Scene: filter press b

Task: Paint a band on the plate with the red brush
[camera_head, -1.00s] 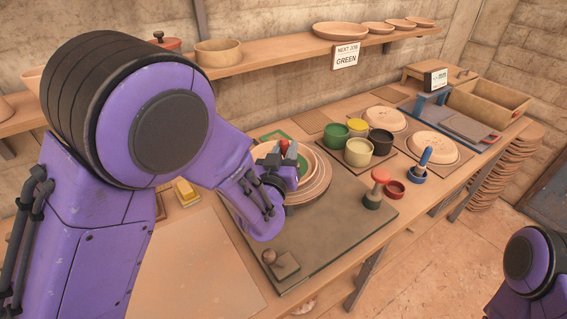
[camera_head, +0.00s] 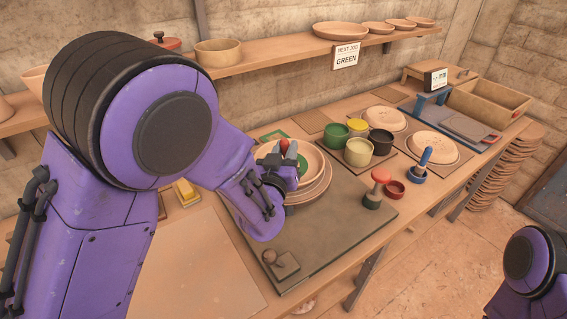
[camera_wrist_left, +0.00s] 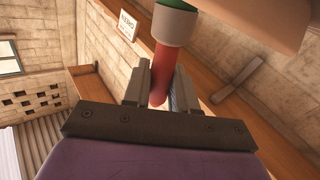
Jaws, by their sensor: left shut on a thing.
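My left gripper (camera_head: 285,160) is shut on the red brush (camera_head: 284,145). The brush's red handle sits between the fingers in the left wrist view (camera_wrist_left: 161,65), with a pale collar and a green tip at the top edge. In the head view the gripper is over the plate (camera_head: 315,160), a tan round dish on a stepped round base. The gripper and arm hide the plate's left and front parts. I cannot tell whether the brush tip touches it, and I see no clear band on its visible part. My right gripper is out of view.
Green, yellow, cream and dark pots (camera_head: 359,152) stand right of the plate. A red-knobbed piece (camera_head: 380,180), a small red bowl (camera_head: 394,190) and a blue-handled brush (camera_head: 424,162) are nearer the front edge. The dark board (camera_head: 330,235) before the plate is mostly clear. A sign (camera_head: 346,56) reads "NEXT JOB GREEN".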

